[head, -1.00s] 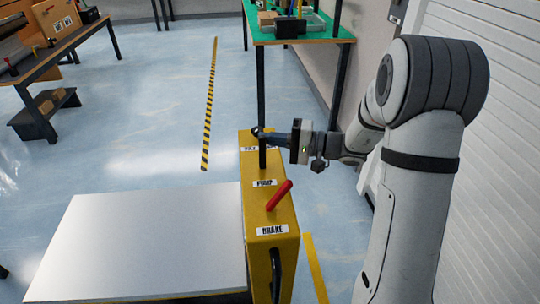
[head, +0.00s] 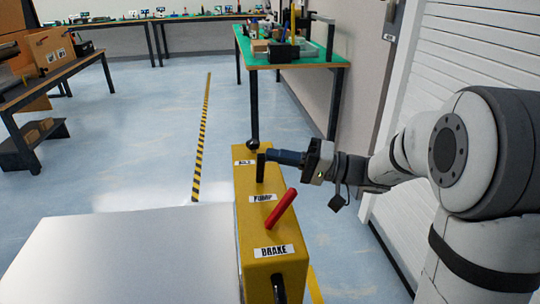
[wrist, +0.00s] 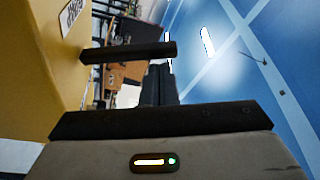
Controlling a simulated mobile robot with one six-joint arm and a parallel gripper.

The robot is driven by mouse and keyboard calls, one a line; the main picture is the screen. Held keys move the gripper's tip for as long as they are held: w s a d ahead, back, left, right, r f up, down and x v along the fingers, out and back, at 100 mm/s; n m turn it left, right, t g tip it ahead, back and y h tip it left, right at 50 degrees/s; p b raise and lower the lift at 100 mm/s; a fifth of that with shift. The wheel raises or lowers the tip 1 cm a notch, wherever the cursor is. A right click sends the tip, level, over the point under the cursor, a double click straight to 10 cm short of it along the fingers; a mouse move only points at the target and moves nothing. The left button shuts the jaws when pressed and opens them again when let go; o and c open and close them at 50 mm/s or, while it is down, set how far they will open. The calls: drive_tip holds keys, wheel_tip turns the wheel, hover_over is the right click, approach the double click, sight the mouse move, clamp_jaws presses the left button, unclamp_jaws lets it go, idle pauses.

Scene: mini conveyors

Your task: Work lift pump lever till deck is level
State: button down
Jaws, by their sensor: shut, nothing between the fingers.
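The yellow lift housing (head: 243,205) stands beside a flat grey deck (head: 120,255). A short, dark pump lever (head: 261,168) stands near upright behind the PUMP label (head: 263,198); in the wrist view a dark bar (wrist: 130,51), likely this lever, sticks out from the yellow housing (wrist: 35,75). A red lever (head: 281,209) leans right by the BRAKE label (head: 273,251). My gripper (head: 272,156) is shut and empty, its tips at the pump lever's right side near its top. I cannot tell whether they touch. The closed fingers (wrist: 160,88) point towards the bar.
A black ball knob (head: 253,145) sits at the housing's far end. A green-topped bench (head: 262,45) stands behind it. A white slatted wall (head: 465,50) is close on the right. A brown table (head: 60,75) is at far left. The blue floor between is open.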

drive_tip(key=d+f, duration=0.1)
drive_tip(key=d, duration=0.5)
drive_tip(key=shift+s+p, duration=0.15)
drive_tip(key=shift+p, duration=0.15)
